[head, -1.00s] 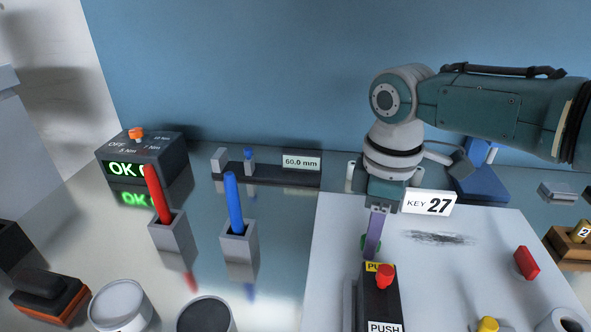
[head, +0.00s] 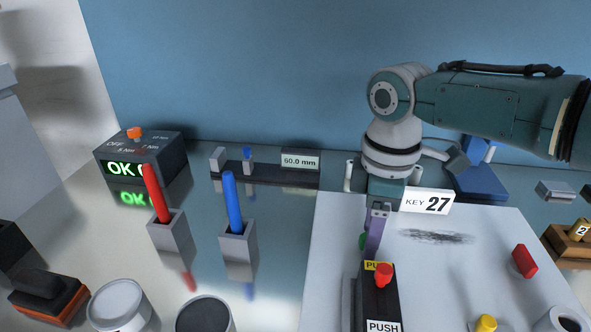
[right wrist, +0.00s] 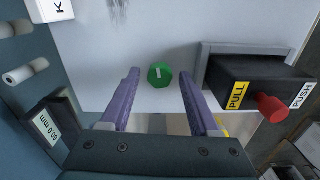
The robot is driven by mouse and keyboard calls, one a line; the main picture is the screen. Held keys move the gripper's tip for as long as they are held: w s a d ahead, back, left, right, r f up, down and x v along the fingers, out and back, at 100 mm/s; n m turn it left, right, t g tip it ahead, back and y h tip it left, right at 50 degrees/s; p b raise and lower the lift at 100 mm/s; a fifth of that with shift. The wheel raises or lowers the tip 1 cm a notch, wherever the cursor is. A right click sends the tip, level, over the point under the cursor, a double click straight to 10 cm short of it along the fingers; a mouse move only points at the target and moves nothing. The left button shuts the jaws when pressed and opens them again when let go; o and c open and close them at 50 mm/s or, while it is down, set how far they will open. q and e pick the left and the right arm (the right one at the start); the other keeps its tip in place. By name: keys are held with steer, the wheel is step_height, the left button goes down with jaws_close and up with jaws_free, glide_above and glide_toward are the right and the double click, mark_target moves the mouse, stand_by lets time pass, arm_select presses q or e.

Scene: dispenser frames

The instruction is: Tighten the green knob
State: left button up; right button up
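The fingers are spread, with a gap on each side of the knob. In the head view only a sliver of the green knob (head: 363,241) shows beside the fingers of my right gripper (head: 375,235), which point down behind the PUSH/PULL box. I cannot tell how far the fingertips stand from the panel. My left gripper is out of view.
A black box (head: 379,303) with a red button (head: 383,274) stands close to my right gripper. A KEY 27 sign (head: 427,201) is just right of it. A red block (head: 524,261) and a yellow knob (head: 486,323) lie further right.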

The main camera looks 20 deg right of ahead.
steer(key=shift+o, duration=0.2)
steer(key=shift+r, duration=0.15)
step_height(320, 180, up, 10)
steer(key=p, duration=0.1)
steer(key=shift+f+p, duration=0.2)
steer(key=shift+p, duration=0.15)
